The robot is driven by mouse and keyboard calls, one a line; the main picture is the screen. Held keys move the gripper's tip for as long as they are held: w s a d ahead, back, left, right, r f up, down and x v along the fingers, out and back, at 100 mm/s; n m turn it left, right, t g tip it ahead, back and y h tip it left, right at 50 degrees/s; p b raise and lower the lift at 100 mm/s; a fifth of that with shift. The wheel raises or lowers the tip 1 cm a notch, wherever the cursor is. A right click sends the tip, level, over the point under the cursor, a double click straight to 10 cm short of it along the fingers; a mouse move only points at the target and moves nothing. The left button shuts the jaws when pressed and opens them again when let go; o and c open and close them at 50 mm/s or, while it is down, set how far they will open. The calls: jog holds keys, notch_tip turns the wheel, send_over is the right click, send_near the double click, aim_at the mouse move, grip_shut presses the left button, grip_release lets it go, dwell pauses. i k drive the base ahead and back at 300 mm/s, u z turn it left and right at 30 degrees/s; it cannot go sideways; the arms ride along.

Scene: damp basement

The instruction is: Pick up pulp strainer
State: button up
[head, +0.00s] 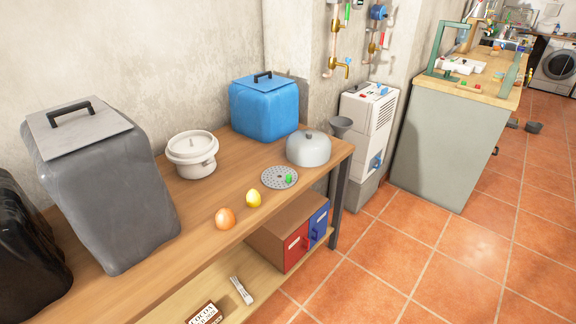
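A flat round grey disc with many small holes (270,180), which looks like the pulp strainer, lies on the wooden table (190,255) near its front edge. A small green object (289,179) sits on the disc's right side. A grey domed lid (309,150) stands just behind it, close to its rim. My gripper is not in view.
A yellow lemon-like fruit (253,198) and an orange onion-like one (225,218) lie left of the disc. Behind stand a white lidded pot (192,155), a blue bin (264,108) and a grey bin (112,195). Open tiled floor (410,265) lies to the right.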

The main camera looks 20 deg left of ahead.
aim_at(289, 178)
jog(key=u, duration=0.25)
jog(key=i, duration=0.75)
jog(key=u, duration=1.2)
jog(key=i, duration=0.7)
jog(key=u, duration=0.7)
